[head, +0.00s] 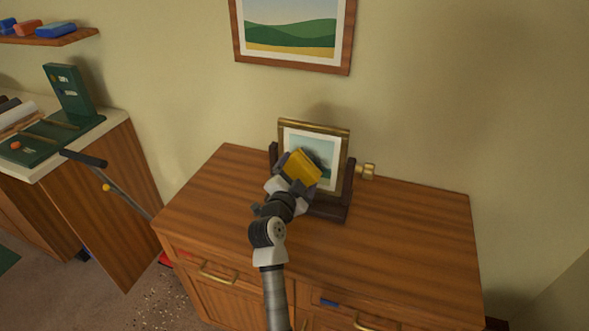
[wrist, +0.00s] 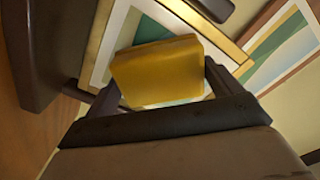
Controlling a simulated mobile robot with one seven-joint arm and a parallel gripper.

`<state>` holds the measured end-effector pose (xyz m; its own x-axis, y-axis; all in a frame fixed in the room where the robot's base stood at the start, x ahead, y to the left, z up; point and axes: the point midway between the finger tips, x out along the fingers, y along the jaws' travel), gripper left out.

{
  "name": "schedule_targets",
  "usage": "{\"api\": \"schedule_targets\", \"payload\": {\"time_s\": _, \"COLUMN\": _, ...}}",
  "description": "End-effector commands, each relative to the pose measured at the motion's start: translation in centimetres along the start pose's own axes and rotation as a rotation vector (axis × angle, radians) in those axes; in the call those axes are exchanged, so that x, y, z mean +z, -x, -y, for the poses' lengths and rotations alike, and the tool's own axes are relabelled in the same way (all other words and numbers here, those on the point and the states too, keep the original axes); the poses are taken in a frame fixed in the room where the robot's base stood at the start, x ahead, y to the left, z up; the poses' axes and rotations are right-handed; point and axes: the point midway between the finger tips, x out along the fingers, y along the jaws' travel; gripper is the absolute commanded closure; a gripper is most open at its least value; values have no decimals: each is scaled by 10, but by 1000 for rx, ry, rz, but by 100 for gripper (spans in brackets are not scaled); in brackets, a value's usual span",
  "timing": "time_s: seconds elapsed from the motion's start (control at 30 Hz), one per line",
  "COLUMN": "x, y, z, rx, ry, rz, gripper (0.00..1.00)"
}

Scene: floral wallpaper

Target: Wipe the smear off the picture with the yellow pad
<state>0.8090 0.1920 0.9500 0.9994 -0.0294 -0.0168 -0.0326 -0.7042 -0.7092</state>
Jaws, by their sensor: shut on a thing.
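The yellow pad (wrist: 158,72) is held between the two fingers of my gripper (wrist: 160,92) in the wrist view. In the head view the pad (head: 302,166) is in front of the small gold-framed picture (head: 313,126), with my gripper (head: 294,178) below and left of it. The picture leans upright in a dark wooden stand (head: 348,190) on the cabinet. The pad and gripper hide much of the picture's lower left. I cannot tell whether the pad touches the picture. No smear can be made out on the visible part.
A brass knob (head: 367,172) sticks out at the stand's right. The cabinet top (head: 415,225) is clear to the right. A larger framed landscape (head: 292,35) hangs on the wall above. A counter with a green board (head: 68,90) stands at the left.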

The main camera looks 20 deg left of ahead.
Motion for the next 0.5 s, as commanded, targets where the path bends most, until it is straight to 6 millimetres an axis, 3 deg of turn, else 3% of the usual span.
{"api": "schedule_targets", "payload": {"time_s": 0.5, "x": -26, "y": -2, "z": -23, "rx": 2, "ry": 0, "rz": -1, "gripper": 28}}
